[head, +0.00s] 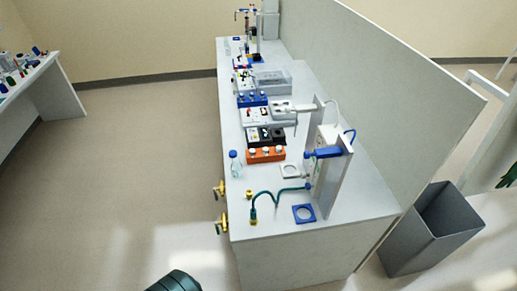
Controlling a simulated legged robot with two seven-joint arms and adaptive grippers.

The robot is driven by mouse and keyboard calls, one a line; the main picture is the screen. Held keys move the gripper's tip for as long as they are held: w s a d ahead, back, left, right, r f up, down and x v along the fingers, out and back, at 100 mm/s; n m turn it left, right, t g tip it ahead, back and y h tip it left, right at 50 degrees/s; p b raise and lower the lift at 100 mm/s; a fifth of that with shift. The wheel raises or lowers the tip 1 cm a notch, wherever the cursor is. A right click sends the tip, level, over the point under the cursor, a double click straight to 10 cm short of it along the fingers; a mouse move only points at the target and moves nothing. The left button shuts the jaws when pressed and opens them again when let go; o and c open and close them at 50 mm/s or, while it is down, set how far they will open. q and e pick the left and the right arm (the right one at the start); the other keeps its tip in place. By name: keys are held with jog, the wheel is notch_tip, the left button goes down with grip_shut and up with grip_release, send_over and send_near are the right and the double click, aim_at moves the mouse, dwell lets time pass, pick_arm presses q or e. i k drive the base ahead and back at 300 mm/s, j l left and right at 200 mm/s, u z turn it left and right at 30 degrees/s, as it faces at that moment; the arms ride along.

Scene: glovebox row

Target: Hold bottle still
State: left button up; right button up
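A small clear bottle (236,168) with a blue cap stands upright near the left edge of the bench, beside an orange rack. It looks free-standing, with nothing touching it. Neither of my grippers can be made out in the head view. A dark ribbed rounded part at the bottom edge seems to be mine, but no fingers show on it.
The long white bench (350,221) carries an orange rack (265,156), a blue rack (251,100), a stand with a blue arm (323,153) and a blue square ring (304,214). Yellow valves (221,226) jut from its left edge. A grey bin (432,230) stands right. Floor left is clear.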

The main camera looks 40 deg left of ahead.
aim_at(236, 166)
jog(key=u, duration=1.6)
